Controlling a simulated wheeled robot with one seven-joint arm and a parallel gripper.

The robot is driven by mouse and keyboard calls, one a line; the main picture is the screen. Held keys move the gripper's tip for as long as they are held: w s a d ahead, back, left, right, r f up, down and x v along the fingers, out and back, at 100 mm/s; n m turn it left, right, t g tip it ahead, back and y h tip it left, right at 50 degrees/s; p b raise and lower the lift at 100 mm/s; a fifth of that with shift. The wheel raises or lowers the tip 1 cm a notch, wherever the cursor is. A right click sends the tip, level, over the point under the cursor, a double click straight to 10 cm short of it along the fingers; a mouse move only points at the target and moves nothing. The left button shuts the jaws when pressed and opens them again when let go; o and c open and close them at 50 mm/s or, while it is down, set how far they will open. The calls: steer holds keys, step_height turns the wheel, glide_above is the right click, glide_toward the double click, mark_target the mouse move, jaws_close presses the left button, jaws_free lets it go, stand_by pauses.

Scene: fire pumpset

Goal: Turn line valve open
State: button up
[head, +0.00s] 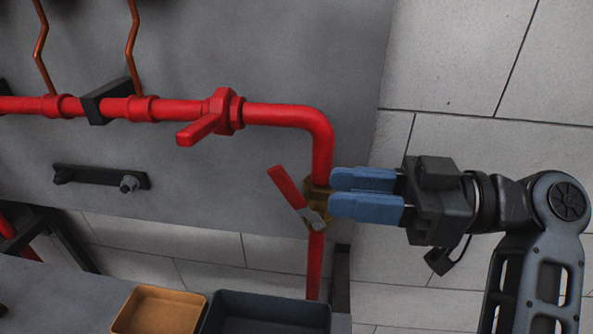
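A brass line valve (319,192) sits on the vertical part of the red pipe, in the middle of the head view. Its red lever (286,187) slants up and to the left from the pivot, at an angle to the pipe. My gripper (332,194) comes in from the right with its two blue fingers level, one above the other. A narrow gap shows between the fingers, with nothing seen in it. The fingertips are close to the right side of the valve body; I cannot tell whether they touch. The lever is left of the fingertips and not between them.
A second red valve with a red handle (199,129) is on the horizontal pipe (180,110) at upper left. A black bar (100,177) is fixed on the grey panel (210,185). An orange tray (160,311) and a dark tray (268,314) stand below.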

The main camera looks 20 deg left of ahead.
mark_target(293, 183)
steer(key=shift+p+x, duration=0.5)
steer(key=shift+x, duration=3.45)
steer(key=shift+w+r, duration=0.1)
steer(key=shift+w, duration=0.05)
steer(key=shift+c, duration=0.2)
jaws_close()
